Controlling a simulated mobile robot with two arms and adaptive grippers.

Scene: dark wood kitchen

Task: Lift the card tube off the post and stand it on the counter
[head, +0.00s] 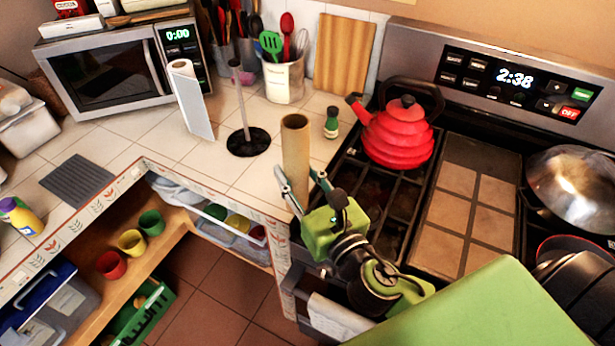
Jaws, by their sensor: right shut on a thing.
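The brown card tube (296,145) is upright between the fingers of my right gripper (300,182), which is shut on its lower part. The tube is clear of the post (240,95), a thin grey rod on a round black base (248,142) that stands bare on the tiled counter (210,165). The tube shows to the right of the post, near the counter's front edge by the stove. The gripper partly hides its lower end, so I cannot tell whether it touches the counter. My left gripper is not in view.
A white paper roll (190,98) stands left of the post. Counter tiles left of the tube are clear.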

